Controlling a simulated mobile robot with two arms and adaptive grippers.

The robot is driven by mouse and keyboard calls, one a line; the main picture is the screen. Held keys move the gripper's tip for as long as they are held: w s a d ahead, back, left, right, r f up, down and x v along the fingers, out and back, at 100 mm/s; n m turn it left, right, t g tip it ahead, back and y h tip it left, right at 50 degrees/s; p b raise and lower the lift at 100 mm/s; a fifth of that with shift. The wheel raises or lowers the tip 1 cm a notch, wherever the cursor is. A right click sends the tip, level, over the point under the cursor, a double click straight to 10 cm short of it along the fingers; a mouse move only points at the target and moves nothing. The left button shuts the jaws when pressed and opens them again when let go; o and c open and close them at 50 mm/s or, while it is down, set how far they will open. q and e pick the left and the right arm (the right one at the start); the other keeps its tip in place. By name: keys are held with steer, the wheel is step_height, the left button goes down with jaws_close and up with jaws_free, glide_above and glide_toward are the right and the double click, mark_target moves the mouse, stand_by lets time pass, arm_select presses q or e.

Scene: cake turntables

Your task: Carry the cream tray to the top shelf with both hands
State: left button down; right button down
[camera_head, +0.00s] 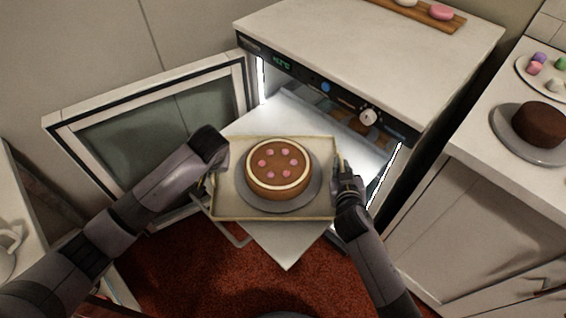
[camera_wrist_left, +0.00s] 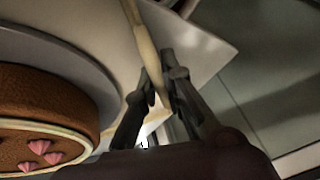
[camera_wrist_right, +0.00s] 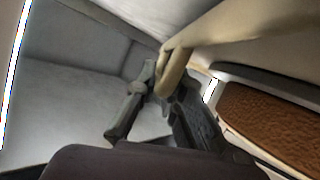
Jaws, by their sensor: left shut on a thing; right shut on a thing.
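The cream tray (camera_head: 228,207) is in front of the open, lit cabinet in the head view. A grey round turntable (camera_head: 260,203) with a brown cake (camera_head: 278,168) stands on it; the cake has a pale rim and pink decorations. My left gripper (camera_head: 214,165) is shut on the tray's left edge, and the tray's rim (camera_wrist_left: 143,45) passes between its fingers in the left wrist view. My right gripper (camera_head: 340,183) is shut on the right edge, and a cream handle (camera_wrist_right: 172,75) is between its fingers in the right wrist view. Whether the tray touches the surface under it is unclear.
The cabinet's glass door (camera_head: 165,120) stands open at the left. A pale shelf (camera_head: 300,130) lies inside the lit cabinet. The cabinet top (camera_head: 370,45) holds a wooden board (camera_head: 420,18) with sweets. The right counter (camera_head: 478,125) bears another cake (camera_head: 540,122).

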arm_select(q)
steer(key=shift+d+f, duration=0.25)
steer(key=shift+f, duration=0.1)
arm_select(e)
steer(key=shift+a+f, duration=0.25)
steer(key=shift+f, duration=0.05)
arm_select(q)
steer(key=c, duration=2.2)
jaws_free()
steer(key=shift+f+b, duration=0.2)
steer(key=shift+b, duration=0.15)
arm_select(e)
steer(key=c, duration=2.2)
jaws_free()
steer(key=shift+f, duration=0.15)
arm_select(q)
steer(key=shift+o, duration=0.8)
steer(key=shift+r, duration=0.15)
arm_select(e)
steer(key=shift+o, duration=0.9)
arm_select(q)
steer(key=o, duration=0.3)
steer(key=shift+a, duration=0.2)
arm_select(e)
steer(key=o, duration=0.3)
steer(key=shift+d, duration=0.2)
arm_select(q)
steer(key=shift+o, duration=0.2)
